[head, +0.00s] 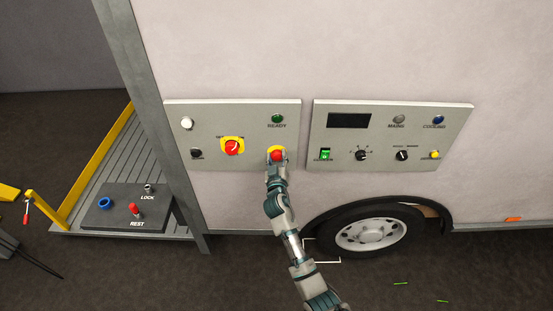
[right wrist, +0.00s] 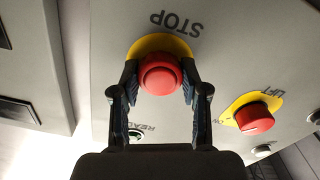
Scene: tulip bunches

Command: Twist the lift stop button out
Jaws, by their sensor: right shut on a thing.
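The lift stop button (head: 277,154) is a red mushroom knob on a yellow collar, low at the right of the left control panel. It fills the middle of the right wrist view (right wrist: 160,76), under the upside-down word STOP. My right gripper (head: 276,162) reaches up to it from below. In the right wrist view its two dark fingers stand on either side of the red knob, shut on it. Whether the knob is turned or out cannot be told. My left gripper is not in view.
On the same panel (head: 215,111) are a red rotary switch (head: 232,147) on yellow and a green READY lamp (head: 277,118). A second panel (head: 330,105) with knobs stands to the right. A grey lift platform (head: 112,165) with a control box (head: 107,221) is at left.

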